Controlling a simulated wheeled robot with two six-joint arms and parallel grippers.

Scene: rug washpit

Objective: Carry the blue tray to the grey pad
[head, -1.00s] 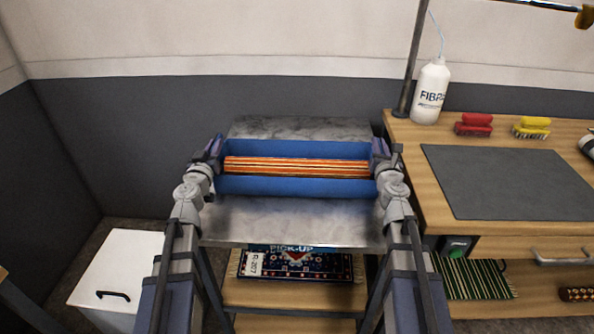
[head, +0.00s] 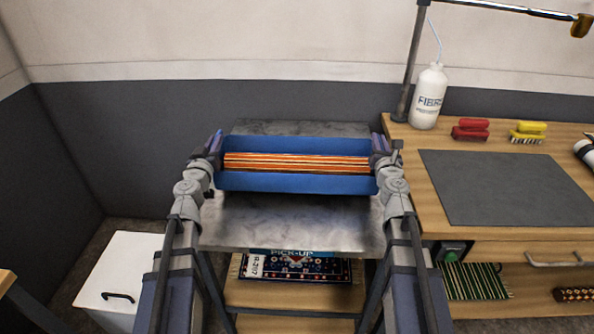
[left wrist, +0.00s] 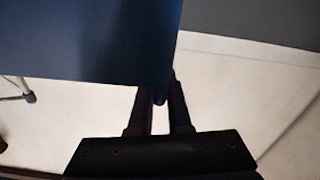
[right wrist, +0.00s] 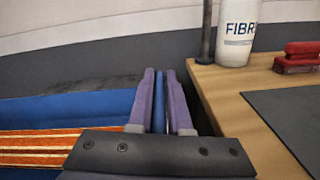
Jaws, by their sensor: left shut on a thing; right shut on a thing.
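The blue tray (head: 295,182) is level above the grey metal-topped stand, and a dark shadow shows under its front edge. It holds a stack of orange-and-white striped material (head: 297,161). My left gripper (head: 214,147) is shut on the tray's left end wall. The left wrist view shows its fingers (left wrist: 160,92) at the blue wall's edge. My right gripper (head: 383,147) is shut on the right end wall, which shows between its purple fingers in the right wrist view (right wrist: 160,92). The grey pad (head: 508,188) lies flat and empty on the wooden bench, right of the tray.
The metal-topped stand (head: 290,225) has a patterned rug (head: 310,270) on its lower shelf. On the wooden bench (head: 425,215), a white bottle (head: 429,98), a red brush (head: 470,129) and a yellow brush (head: 528,131) stand behind the pad. A lamp pole (head: 411,65) rises at the bench's back-left corner.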

